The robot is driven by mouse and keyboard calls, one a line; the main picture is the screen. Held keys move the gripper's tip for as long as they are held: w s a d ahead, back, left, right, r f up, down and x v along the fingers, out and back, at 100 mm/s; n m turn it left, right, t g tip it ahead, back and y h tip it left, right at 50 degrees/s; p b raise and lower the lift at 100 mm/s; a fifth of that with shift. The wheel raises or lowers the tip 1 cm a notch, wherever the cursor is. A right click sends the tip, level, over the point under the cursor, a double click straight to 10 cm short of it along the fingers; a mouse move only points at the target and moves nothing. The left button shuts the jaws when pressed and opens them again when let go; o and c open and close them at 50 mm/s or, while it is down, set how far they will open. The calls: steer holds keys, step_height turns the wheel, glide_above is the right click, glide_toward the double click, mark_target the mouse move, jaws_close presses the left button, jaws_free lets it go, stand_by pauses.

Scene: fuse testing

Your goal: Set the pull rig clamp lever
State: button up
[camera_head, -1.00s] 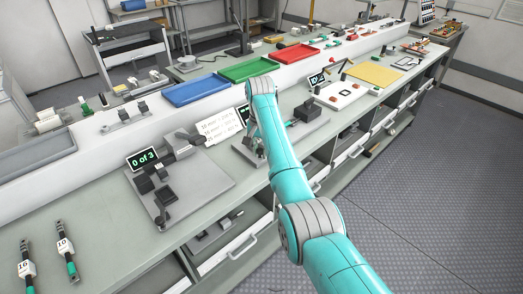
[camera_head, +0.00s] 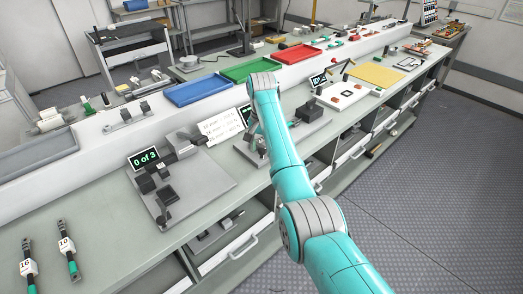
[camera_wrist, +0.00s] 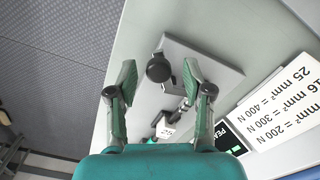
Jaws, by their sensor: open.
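The pull rig's grey base plate (camera_wrist: 222,73) fills the middle of the wrist view. A round dark knob (camera_wrist: 159,69) on it lies between the fingertips of my gripper (camera_wrist: 159,77), which is open. Whether this knob is the end of the clamp lever, I cannot tell. Dark and metal parts (camera_wrist: 182,108) of the rig stand between the fingers, with a small white tag (camera_wrist: 165,129) near them. A dark display (camera_wrist: 231,139) marked PEAK is beside the right finger. In the head view, my arm hides the gripper and most of the rig; its base (camera_head: 250,156) shows beside the arm.
A white force card (camera_head: 220,126) stands left of the rig. A second rig (camera_head: 190,188) with a "0 of 3" display is at left. Two tagged cables (camera_head: 67,258) lie at front left. Blue (camera_head: 197,92), green (camera_head: 250,70) and red (camera_head: 297,54) trays are on the shelf behind.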

mark_target(261, 149)
step_height(261, 149, up, 6)
steer(key=shift+r, duration=0.1)
stand_by(0.5)
